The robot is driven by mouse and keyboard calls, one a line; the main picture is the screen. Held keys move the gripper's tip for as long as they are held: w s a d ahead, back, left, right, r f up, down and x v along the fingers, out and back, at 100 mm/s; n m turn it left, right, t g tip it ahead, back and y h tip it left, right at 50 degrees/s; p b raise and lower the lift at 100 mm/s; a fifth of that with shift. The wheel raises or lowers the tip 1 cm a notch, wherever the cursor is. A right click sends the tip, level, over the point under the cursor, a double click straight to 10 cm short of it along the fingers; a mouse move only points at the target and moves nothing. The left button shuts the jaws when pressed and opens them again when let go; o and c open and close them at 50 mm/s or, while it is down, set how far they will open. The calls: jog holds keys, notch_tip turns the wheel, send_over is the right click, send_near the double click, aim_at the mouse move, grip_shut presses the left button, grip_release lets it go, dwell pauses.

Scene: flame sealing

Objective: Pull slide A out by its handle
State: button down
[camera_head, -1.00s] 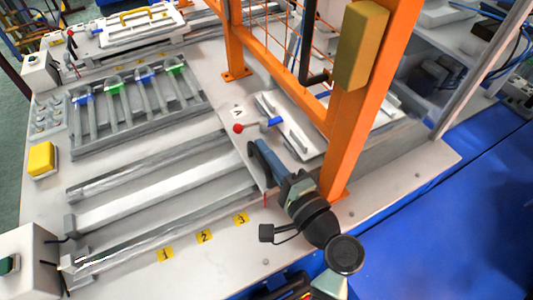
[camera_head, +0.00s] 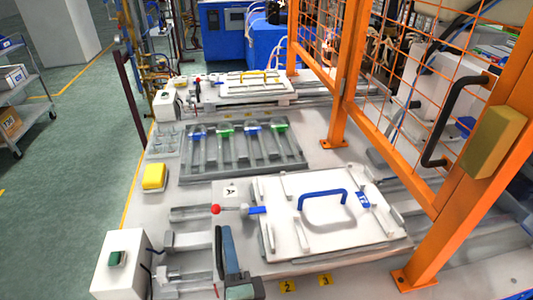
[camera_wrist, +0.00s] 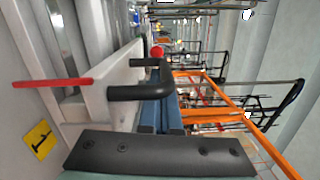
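Slide A (camera_head: 285,262) is a white plate on rails with a letter A tag (camera_head: 231,191). A white lid with a blue handle (camera_head: 323,194) lies on it. Its black front pull handle (camera_wrist: 137,93) shows in the wrist view; my gripper hides it in the head view. My gripper (camera_head: 221,240) is at the slide's left end. In the wrist view its blue fingers (camera_wrist: 164,103) are close together at the black handle and appear closed on it; the contact is partly hidden. A red pointer (camera_wrist: 52,83) on the slide stands near the yellow label 1 (camera_wrist: 40,140).
A red-ball clamp lever (camera_head: 215,209) lies beside the lid. A white button box (camera_head: 120,264) and a yellow button box (camera_head: 154,177) stand left. A rack (camera_head: 245,160) lies behind. An orange mesh frame (camera_head: 343,80) rises over the right side.

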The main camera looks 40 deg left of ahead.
jog(key=s+a, duration=0.2)
jog(key=s, duration=0.1)
jog(key=s+a, duration=0.2)
jog(key=shift+s, duration=0.15)
dwell(0.3)
jog(key=shift+s+d+f, duration=0.1)
